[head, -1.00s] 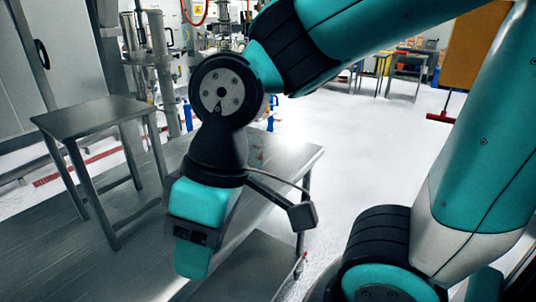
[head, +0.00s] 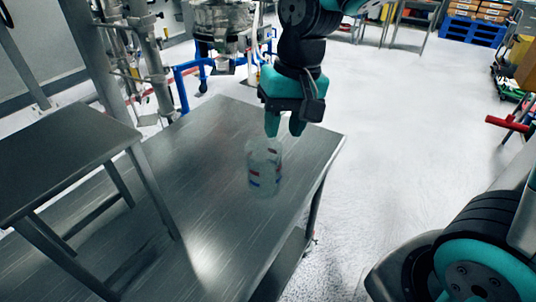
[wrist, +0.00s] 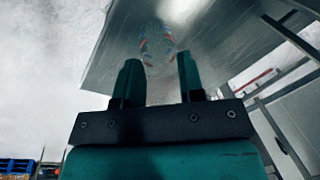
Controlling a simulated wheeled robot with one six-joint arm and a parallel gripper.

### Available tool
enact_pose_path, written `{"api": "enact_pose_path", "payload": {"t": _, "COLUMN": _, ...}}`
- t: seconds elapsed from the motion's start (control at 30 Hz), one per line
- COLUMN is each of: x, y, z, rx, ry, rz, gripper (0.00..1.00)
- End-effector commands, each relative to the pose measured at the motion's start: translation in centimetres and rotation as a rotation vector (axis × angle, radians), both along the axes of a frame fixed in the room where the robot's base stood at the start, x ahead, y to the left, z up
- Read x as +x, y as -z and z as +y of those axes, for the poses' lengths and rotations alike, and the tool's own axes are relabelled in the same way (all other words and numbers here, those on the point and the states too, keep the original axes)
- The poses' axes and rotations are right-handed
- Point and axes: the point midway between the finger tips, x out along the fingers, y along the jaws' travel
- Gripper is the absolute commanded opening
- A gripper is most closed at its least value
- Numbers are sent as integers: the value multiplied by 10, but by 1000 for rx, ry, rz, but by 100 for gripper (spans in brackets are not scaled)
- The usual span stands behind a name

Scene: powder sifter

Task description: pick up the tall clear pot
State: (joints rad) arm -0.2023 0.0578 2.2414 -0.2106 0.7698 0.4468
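The tall clear pot (head: 264,168) stands upright on the metal table (head: 215,150), near its right side. It is see-through, with small red and blue marks. My gripper (head: 285,130) is above and just behind the pot in the head view, fingers pointing down. In the wrist view my gripper (wrist: 160,75) has its two fingers apart with nothing between them. The pot (wrist: 157,45) shows faintly beyond the fingertips there, its outline hard to make out.
A smaller raised metal stand (head: 65,155) is at the left on the table. Pipework and blue-framed equipment (head: 225,60) are behind the table. White floor (head: 400,130) lies open to the right.

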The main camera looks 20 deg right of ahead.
Motion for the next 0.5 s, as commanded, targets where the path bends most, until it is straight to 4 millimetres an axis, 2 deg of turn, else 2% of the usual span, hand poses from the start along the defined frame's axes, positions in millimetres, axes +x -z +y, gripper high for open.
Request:
{"api": "enact_pose_path", "payload": {"t": 0.03, "x": 22, "y": -13, "z": -9, "rx": -31, "ry": 112, "rz": 23, "gripper": 36}}
{"api": "enact_pose_path", "payload": {"t": 0.1, "x": 46, "y": -14, "z": -21, "rx": -69, "ry": 256, "rz": 41, "gripper": 36}}
{"api": "enact_pose_path", "payload": {"t": 0.2, "x": 69, "y": -12, "z": -33, "rx": -109, "ry": 408, "rz": 59, "gripper": 36}}
{"api": "enact_pose_path", "payload": {"t": 0.37, "x": 84, "y": -1, "z": -43, "rx": -137, "ry": 515, "rz": 68, "gripper": 36}}
{"api": "enact_pose_path", "payload": {"t": 0.5, "x": 84, "y": 26, "z": -43, "rx": -140, "ry": 520, "rz": 73, "gripper": 36}}
